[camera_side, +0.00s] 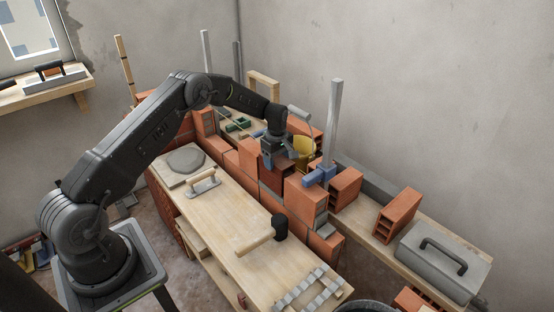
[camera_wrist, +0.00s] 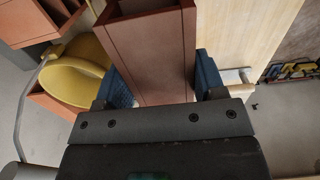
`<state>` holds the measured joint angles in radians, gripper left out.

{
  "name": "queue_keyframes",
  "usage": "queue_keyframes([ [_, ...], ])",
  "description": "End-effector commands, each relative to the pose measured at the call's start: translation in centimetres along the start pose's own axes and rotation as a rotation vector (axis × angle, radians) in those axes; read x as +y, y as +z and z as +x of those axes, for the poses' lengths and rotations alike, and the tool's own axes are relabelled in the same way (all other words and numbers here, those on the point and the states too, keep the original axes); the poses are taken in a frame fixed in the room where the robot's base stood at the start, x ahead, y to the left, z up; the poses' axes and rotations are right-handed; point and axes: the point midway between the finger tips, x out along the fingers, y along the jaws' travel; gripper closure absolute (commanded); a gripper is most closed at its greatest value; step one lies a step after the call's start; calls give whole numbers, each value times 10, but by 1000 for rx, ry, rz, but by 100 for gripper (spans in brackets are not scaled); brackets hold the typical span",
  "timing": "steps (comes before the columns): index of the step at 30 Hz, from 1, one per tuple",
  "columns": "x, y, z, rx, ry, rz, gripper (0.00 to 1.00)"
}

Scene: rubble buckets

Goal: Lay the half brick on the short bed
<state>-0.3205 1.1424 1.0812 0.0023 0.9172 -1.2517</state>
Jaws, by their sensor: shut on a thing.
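My gripper (camera_side: 272,158) is over the brick wall in the side view, pointing down. In the wrist view my gripper (camera_wrist: 160,78) has its two blue-padded fingers on either side of a red-brown brick (camera_wrist: 150,55) and is shut on it. The wall (camera_side: 248,158) of orange bricks runs along the far side of the wooden bench. In the side view my gripper and neighbouring bricks make the held brick hard to pick out, and I cannot tell whether it touches the wall. I cannot make out the short bed clearly.
A grey upright post (camera_side: 334,125) with a blue clamp (camera_side: 319,176) stands close right of my gripper. A yellow bucket (camera_side: 303,146) is just behind; it also shows in the wrist view (camera_wrist: 78,75). A mallet (camera_side: 262,240) and a float (camera_side: 203,184) lie on the bench (camera_side: 225,215).

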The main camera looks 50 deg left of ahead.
Motion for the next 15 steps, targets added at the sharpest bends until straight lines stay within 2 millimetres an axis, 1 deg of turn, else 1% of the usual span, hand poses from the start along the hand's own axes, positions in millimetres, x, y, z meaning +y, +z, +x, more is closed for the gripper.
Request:
queue_keyframes([
  [15, 1, 0, 7, 1, 3, 0, 100],
])
